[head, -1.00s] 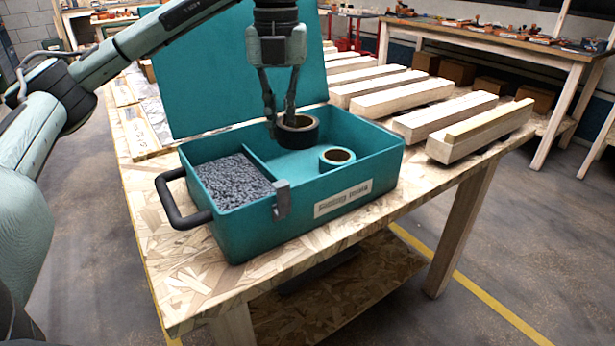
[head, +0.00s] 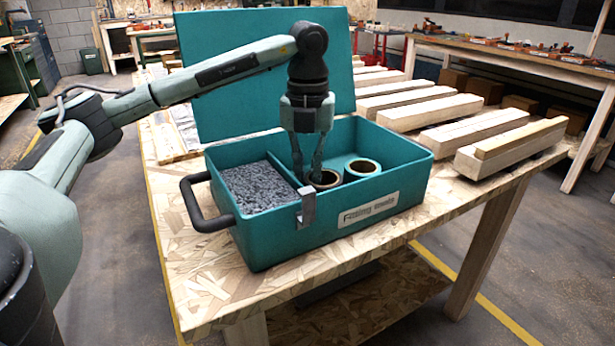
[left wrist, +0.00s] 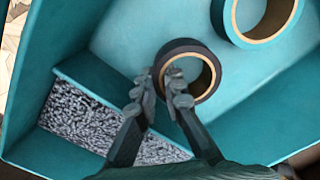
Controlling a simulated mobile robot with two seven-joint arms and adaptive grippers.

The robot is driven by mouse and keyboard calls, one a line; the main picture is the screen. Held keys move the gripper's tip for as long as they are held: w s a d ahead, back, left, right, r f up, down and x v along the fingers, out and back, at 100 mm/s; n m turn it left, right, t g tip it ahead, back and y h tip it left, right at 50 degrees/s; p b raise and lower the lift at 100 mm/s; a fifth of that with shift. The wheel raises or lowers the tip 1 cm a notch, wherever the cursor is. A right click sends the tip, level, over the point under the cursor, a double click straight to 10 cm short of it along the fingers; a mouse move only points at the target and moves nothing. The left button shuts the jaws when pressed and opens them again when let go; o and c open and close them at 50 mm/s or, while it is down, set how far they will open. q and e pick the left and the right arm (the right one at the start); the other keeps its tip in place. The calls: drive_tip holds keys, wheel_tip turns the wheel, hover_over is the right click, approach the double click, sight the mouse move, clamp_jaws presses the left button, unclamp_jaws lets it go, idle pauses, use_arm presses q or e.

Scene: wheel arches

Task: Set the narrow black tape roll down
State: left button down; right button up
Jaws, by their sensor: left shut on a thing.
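The narrow black tape roll (head: 327,187) has a tan core and sits low inside the large compartment of the teal toolbox (head: 285,243), near the divider. My left gripper (head: 310,178) points down and is shut on its wall, on the side by the divider. In the left wrist view the fingertips (left wrist: 160,90) pinch the edge of the black ring (left wrist: 186,46), its hole facing up. The head view does not show clearly whether its underside touches the floor. A teal roll with a tan core (head: 362,176) stands beside it, also in the left wrist view (left wrist: 262,38). My right gripper is not in view.
Grey granules (head: 257,187) fill the small left compartment. The lid (head: 265,75) stands open behind, and a black handle (head: 197,208) juts out left. The large compartment's right part is free. Several wooden beams (head: 475,130) lie on the workbench (head: 205,290) to the right.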

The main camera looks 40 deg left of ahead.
sight(308, 176)
use_arm(q)
drive_tip(key=shift+f, duration=0.15)
drive_tip(key=c, duration=1.6)
unclamp_jaws()
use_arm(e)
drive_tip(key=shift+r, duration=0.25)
use_arm(q)
drive_tip(key=shift+r, duration=0.35)
wheel_tip(308, 176, up, 7)
drive_tip(key=shift+r+p, duration=0.1)
drive_tip(key=shift+p, duration=0.55)
drive_tip(key=shift+r+p, duration=0.9)
drive_tip(key=shift+r, duration=1.35)
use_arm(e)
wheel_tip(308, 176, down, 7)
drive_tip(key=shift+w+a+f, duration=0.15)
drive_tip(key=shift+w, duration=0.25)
